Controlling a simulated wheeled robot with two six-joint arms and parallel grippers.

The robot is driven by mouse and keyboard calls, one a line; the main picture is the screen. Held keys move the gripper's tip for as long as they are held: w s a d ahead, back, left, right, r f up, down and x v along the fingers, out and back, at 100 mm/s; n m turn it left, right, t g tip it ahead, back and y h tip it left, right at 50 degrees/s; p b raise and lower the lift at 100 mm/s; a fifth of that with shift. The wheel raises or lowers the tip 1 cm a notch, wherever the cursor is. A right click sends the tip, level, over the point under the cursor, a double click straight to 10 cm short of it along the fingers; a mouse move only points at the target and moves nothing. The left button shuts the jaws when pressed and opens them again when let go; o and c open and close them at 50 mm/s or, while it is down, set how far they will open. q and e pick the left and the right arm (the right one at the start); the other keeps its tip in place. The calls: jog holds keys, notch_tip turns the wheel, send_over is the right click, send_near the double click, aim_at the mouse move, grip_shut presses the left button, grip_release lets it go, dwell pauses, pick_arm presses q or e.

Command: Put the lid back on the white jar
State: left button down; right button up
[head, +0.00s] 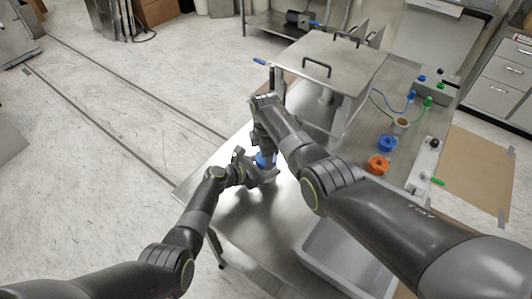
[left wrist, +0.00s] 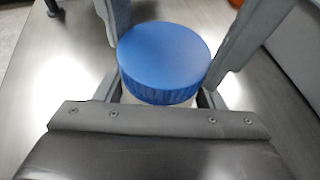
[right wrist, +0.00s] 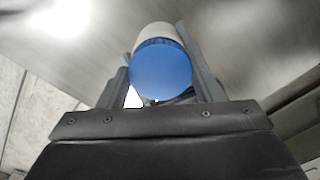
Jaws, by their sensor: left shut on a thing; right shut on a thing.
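The white jar (left wrist: 180,101) stands over the metal table with the blue lid (left wrist: 165,55) on top of it. In the right wrist view, the lid (right wrist: 160,70) faces the camera and the white jar body (right wrist: 160,36) shows beyond it. In the head view, the lid (head: 264,160) shows between my grippers, and the jar is mostly hidden. My left gripper (head: 264,174) is shut on the jar from the side. My right gripper (head: 262,150) comes from above and is shut on the lid. Whether the lid is fully seated is unclear.
A metal box with handles (head: 330,75) stands behind the grippers. A blue ring-shaped part (head: 387,143), an orange one (head: 378,164) and a small cup (head: 401,125) are on the right of the table. A grey bin (head: 345,250) is at the front right. The left table surface is clear.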

jog(key=m, duration=0.6)
jog(key=shift+m, duration=0.3)
jog(key=o, duration=1)
jog(key=shift+o, duration=0.5)
jog(key=shift+s+a+f, duration=0.1)
jog(key=shift+s+a, duration=0.05)
notch_tip(320, 180, up, 4)
jog(key=shift+a+f, duration=0.1)
jog(key=shift+r, duration=0.45)
jog(key=shift+d, duration=0.2)
jog(key=shift+c, duration=0.3)
